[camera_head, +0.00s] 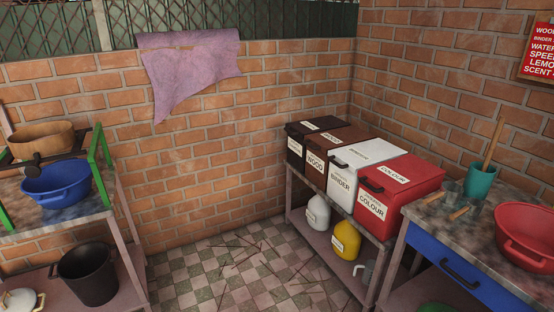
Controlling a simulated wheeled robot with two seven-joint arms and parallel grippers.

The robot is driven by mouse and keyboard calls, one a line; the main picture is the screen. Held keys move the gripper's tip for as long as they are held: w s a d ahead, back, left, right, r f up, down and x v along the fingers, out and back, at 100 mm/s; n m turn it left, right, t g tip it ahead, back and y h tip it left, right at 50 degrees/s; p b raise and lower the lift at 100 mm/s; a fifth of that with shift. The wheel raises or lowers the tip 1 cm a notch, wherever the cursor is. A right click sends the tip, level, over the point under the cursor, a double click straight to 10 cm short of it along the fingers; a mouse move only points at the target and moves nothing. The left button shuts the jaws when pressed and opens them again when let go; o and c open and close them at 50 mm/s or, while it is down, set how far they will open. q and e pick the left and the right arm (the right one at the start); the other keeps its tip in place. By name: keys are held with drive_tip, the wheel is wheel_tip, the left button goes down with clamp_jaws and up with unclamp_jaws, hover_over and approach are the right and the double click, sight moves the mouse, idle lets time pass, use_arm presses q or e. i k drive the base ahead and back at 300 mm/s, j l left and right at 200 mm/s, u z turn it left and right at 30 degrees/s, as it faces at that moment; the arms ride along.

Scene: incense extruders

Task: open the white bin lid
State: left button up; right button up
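The white bin (342,185) stands on the shelf unit against the right brick wall, between a brown bin and a red bin. Its front label reads "BINDER". Its white lid (367,157) lies flat and closed on top, with a dark handle at the front edge. Neither of my grippers shows in the head view.
The brown bin (314,163), a black bin (293,150) and the red bin (373,214) flank the white one closely. White (318,213) and yellow (346,241) jugs sit below. A table (428,222) with a red basin (524,238) stands at right. Sticks litter the checkered floor (213,259).

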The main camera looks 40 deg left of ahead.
sight(365, 154)
drive_tip(key=u, duration=0.9)
drive_tip(key=i+j+z, duration=0.1)
drive_tip(key=i+z, duration=0.3)
drive_tip(key=i, duration=0.5)
